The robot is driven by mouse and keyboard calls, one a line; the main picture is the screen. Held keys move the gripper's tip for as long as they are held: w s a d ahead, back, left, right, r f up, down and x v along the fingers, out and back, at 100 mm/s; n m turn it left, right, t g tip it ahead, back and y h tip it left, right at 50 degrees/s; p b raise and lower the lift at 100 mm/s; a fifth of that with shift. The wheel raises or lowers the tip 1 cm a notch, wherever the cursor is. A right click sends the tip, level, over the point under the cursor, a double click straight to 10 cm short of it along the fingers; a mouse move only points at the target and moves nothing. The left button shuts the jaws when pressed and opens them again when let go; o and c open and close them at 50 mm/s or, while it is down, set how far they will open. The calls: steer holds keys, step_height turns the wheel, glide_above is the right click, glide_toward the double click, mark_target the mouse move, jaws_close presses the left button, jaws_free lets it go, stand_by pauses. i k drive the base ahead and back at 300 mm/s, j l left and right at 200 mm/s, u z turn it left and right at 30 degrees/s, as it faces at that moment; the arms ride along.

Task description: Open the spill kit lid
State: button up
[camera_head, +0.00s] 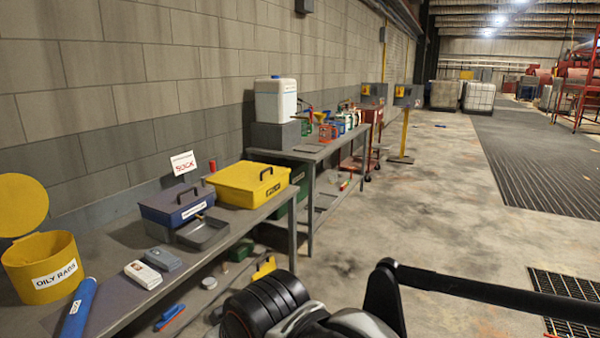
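A yellow box (249,184) with a dark handle on its lid and a dark label on its front stands on the near bench. The label is too small to read surely, but this looks like the spill kit. Its lid is shut. Parts of my arm show at the bottom middle and right, in front of the bench and well short of the box. My gripper cannot be made out in this view.
Left of the yellow box on the bench (122,312) are a blue box (176,204), a grey tray (203,233), two small packs and an open yellow oily rags bin (43,268). A second bench (318,152) stands beyond.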

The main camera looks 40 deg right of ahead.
mark_target(245, 176)
steer(key=z, duration=1)
steer(key=i, duration=0.8)
steer(key=z, duration=0.05)
